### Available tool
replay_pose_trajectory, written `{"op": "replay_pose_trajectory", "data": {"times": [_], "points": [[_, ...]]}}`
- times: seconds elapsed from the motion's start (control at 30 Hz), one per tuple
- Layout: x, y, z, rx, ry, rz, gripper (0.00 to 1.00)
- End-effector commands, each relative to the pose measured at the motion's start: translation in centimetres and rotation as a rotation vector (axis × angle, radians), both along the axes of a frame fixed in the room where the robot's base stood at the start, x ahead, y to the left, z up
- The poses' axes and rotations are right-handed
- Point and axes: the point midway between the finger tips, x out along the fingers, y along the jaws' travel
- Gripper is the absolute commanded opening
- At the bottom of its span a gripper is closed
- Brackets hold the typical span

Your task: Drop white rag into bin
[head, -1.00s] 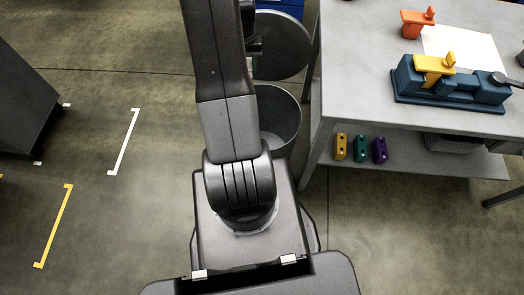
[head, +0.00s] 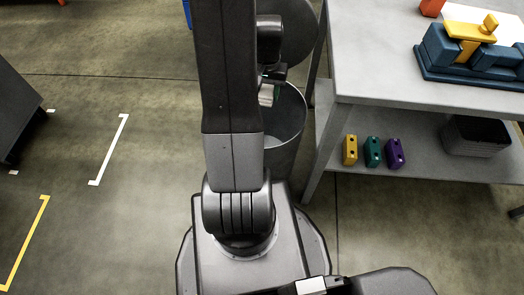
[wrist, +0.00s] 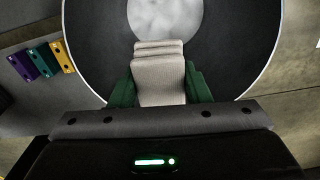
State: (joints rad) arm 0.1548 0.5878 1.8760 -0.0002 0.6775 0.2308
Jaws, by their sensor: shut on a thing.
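The bin is a round grey drum (head: 292,150), open at the top, standing left of the workbench. My gripper (head: 272,94) is at the bin's mouth in the head view, partly hidden by my arm. In the wrist view its green fingers (wrist: 161,88) are shut on the white rag (wrist: 160,68), a pale folded cloth between them. The bin's round rim and dark inside (wrist: 225,50) lie beneath the rag. A pale mottled patch (wrist: 165,16) shows inside the bin; I cannot tell what it is.
The grey workbench (head: 375,60) stands at the right, with a blue fixture (head: 470,75) on top. Yellow, green and purple blocks (head: 372,152) and a dark crate (head: 476,137) sit on its lower shelf. Floor at the left is clear between tape marks.

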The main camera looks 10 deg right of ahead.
Motion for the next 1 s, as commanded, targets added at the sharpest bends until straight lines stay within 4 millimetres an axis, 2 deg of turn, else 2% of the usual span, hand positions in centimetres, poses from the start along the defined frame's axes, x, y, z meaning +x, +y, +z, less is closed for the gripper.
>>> {"op": "replay_pose_trajectory", "data": {"times": [0.5, 0.87, 0.9, 1.0], "points": [[0.0, 0.0, -5.3, 0.0, 0.0, 0.001, 0.18], [0.0, 0.0, -5.8, 0.0, 0.0, 0.001, 0.18], [0.0, 0.0, -5.8, 0.0, 0.0, 0.001, 0.47], [0.0, 0.0, -5.8, 0.0, 0.0, 0.001, 0.67]]}}
